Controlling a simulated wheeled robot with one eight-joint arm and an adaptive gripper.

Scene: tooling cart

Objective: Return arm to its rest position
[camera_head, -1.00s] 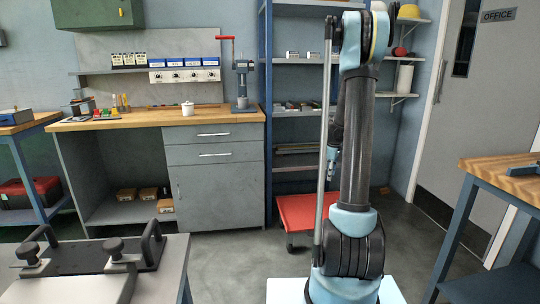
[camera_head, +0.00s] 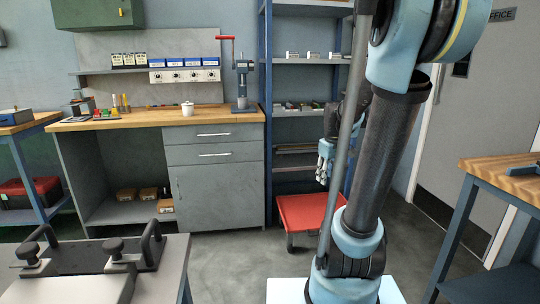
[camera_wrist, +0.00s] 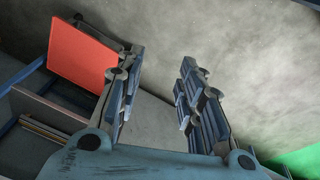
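My arm stands at the right of the head view and leans to the right, with its upper joint close to the camera. My gripper (camera_head: 322,172) shows partly behind the arm, in front of the metal shelves and above the red cart. In the wrist view, its two fingers (camera_wrist: 160,100) are spread apart with a clear gap. Only floor and wall show between them, and nothing is held. The arm hides part of the gripper's wrist in the head view.
The red cart (camera_head: 300,212) stands on the floor; it also shows in the wrist view (camera_wrist: 80,52). A shelf rack (camera_head: 268,120) is behind it. A wooden bench (camera_head: 500,165) stands right, a fixture table (camera_head: 170,270) front left, a workbench (camera_head: 150,115) at the back. Floor between them is clear.

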